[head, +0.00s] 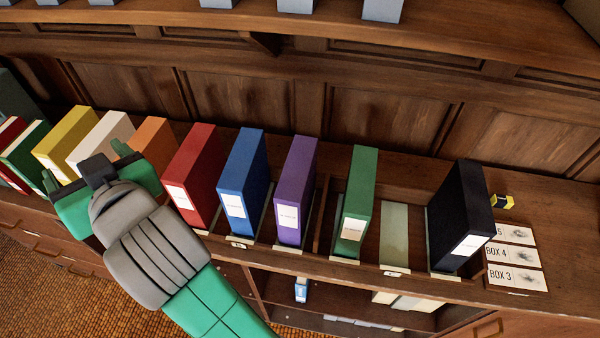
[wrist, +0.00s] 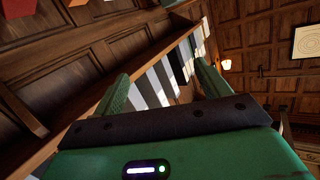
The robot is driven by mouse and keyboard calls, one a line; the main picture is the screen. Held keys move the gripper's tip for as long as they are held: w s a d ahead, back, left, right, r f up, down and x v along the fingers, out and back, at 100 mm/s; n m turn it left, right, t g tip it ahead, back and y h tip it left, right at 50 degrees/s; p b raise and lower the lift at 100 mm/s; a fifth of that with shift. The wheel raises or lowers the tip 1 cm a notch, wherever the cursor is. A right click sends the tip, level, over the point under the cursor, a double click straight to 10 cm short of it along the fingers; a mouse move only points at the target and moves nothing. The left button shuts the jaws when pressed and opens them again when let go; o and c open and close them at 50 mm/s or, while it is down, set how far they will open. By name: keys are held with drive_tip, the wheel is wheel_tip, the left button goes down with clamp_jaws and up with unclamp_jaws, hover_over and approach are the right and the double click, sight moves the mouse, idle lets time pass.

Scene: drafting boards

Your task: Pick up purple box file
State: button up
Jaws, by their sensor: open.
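The purple box file (head: 295,190) stands upright on the wooden shelf in the head view, between the blue box file (head: 244,180) and the green box file (head: 357,200). It has a white label low on its spine. My gripper (head: 84,168) is at the left in the head view, in front of the white and orange files, well to the left of the purple file. In the wrist view my gripper (wrist: 162,90) shows two green fingers spread apart with nothing between them. The purple file is not recognisable in the wrist view.
A red file (head: 197,175) and an orange file (head: 154,140) stand left of the blue one. An empty slot (head: 394,235) lies between the green and black (head: 460,215) files. Cards (head: 515,255) lie at the right. An upper shelf (head: 330,30) overhangs behind.

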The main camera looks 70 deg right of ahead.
drive_tip(key=d+m+g+p, duration=0.2)
drive_tip(key=d+g+p, duration=0.15)
drive_tip(key=d, duration=0.35)
drive_tip(key=m+g+y+p, duration=0.3)
drive_tip(key=m+g+p, duration=0.4)
drive_tip(key=g+p, duration=0.65)
hover_over(300, 164)
drive_tip(key=w+p, duration=0.2)
drive_tip(key=w, duration=0.1)
wheel_tip(300, 164, down, 12)
drive_tip(key=t, duration=0.2)
drive_tip(key=s+f, duration=0.1)
drive_tip(key=s+f+m+y, duration=0.1)
drive_tip(key=shift+s+d+f+g+p, duration=0.15)
drive_tip(key=shift+s+f+g+p, duration=0.15)
drive_tip(key=shift+s+p, duration=0.1)
drive_tip(key=shift+f+y+b, duration=0.3)
drive_tip(key=shift+f+y, duration=0.3)
drive_tip(key=shift+f, duration=0.1)
drive_tip(key=shift+a+f+m, duration=0.2)
drive_tip(key=shift+f+m, duration=0.05)
drive_tip(key=shift+m, duration=0.05)
drive_tip(key=shift+w+a+f, duration=0.1)
drive_tip(key=shift+a+f, duration=0.05)
drive_tip(key=shift+f, duration=1.8)
drive_tip(key=shift+a+f, duration=0.1)
drive_tip(key=shift+f, duration=1.85)
clamp_jaws()
